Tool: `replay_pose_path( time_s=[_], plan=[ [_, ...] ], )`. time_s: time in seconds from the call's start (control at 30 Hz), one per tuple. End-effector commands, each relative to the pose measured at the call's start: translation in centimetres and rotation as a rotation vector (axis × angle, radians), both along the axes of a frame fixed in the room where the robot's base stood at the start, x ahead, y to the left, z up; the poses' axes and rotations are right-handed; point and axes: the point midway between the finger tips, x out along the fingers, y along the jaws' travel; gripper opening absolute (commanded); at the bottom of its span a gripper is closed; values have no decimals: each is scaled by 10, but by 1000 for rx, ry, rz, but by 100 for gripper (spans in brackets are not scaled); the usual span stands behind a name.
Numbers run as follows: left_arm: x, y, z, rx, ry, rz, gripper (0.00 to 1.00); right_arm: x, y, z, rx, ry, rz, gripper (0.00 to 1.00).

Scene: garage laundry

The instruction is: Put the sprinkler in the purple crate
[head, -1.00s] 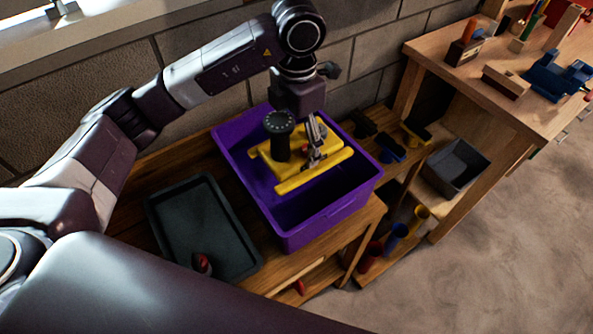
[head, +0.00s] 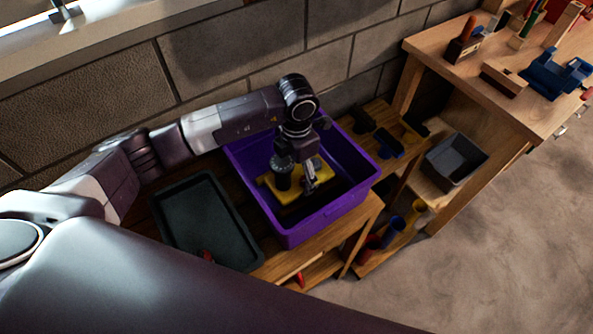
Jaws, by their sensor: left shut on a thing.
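The purple crate (head: 318,222) stands on the wooden bench in the middle of the head view. The sprinkler (head: 322,176), yellow with a black knobbed upright part, is inside the crate's walls, low in it. My left gripper (head: 309,186) reaches down into the crate from above and is shut on the sprinkler. The gripper and wrist hide part of the sprinkler, and I cannot tell whether it touches the crate floor. My right gripper does not show.
A dark tray (head: 207,222) with a small red thing in it lies left of the crate. A wooden workbench (head: 415,48) with tools stands at the right, with a grey bin (head: 455,160) below. Dark and yellow items sit just right of the crate. A block wall runs behind.

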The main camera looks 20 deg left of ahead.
Motion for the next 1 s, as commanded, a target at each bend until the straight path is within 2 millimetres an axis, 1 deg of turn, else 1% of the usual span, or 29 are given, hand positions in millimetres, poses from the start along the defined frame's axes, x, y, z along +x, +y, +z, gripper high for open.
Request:
replay_pose_path(
  time_s=[0.07, 0.2, 0.23, 0.37, 0.63, 0.77, 0.87, 1.0],
  plan=[
    [1, 0, 1, -1, -2, 0, 36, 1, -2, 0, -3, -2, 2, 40],
    [1, 0, -4, -1, -1, 0, 36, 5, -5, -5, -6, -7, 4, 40],
    [0, 0, -3, 0, 0, 1, 74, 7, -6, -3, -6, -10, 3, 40],
    [0, 0, -2, 0, 0, 1, 88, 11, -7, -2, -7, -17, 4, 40],
    [0, 0, -2, 0, 0, 1, 89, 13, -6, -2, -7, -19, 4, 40],
    [0, 0, 3, -1, -1, 1, 89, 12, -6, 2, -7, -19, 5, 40],
    [2, 0, 15, -1, -6, 1, 89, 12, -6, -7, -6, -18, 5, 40],
    [3, 0, 44, -1, -8, 1, 89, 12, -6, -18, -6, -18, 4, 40]
  ],
)
